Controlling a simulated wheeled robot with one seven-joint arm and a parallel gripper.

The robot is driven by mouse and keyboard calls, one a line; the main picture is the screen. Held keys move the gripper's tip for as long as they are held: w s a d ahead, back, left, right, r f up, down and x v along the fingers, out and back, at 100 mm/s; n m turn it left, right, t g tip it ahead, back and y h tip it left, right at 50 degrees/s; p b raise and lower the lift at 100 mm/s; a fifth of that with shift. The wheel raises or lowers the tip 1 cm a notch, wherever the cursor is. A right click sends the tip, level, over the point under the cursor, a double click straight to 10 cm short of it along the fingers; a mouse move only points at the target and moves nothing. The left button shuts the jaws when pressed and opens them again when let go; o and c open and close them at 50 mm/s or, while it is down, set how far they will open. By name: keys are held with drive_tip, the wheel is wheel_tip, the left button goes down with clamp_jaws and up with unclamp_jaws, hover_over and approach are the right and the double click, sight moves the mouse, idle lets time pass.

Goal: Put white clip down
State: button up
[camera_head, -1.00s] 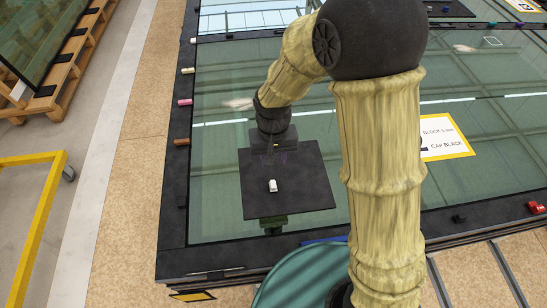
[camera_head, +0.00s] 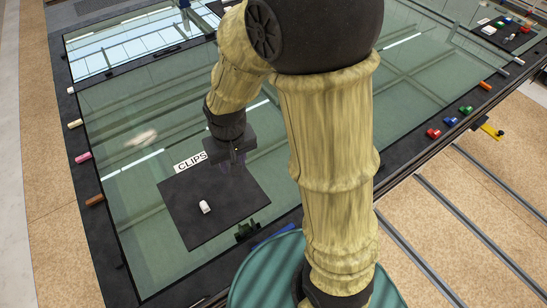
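A small white clip (camera_head: 205,207) lies on a square black mat (camera_head: 180,197) on the glass, left of my arm. The mat has a "CLIPS" label (camera_head: 190,161) at its far edge. My gripper (camera_head: 238,162) is above the far right part of the mat, apart from the white clip and beyond it. Its fingers point down and are small and dark, so I cannot tell whether they are open or shut, or whether anything is between them.
Pink (camera_head: 83,158), brown (camera_head: 94,200) and yellow (camera_head: 75,124) pieces lie along the glass's left border. Red (camera_head: 433,133), blue (camera_head: 450,121) and green (camera_head: 466,109) pieces lie along the right border. A teal round surface (camera_head: 262,270) is in front. A dark block (camera_head: 246,231) stands by the mat.

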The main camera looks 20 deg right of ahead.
drive_tip(key=s+d+r, duration=0.1)
drive_tip(key=s+d, duration=0.1)
drive_tip(key=d, duration=0.3)
drive_tip(key=s+d+r+m+t, duration=0.1)
drive_tip(key=s+d+r, duration=0.1)
drive_tip(key=d, duration=0.3)
drive_tip(key=shift+s+m, duration=0.3)
drive_tip(key=shift+s, duration=0.3)
drive_tip(key=shift+f+b, duration=0.65)
drive_tip(key=shift+f, duration=0.05)
drive_tip(key=shift+w, duration=0.1)
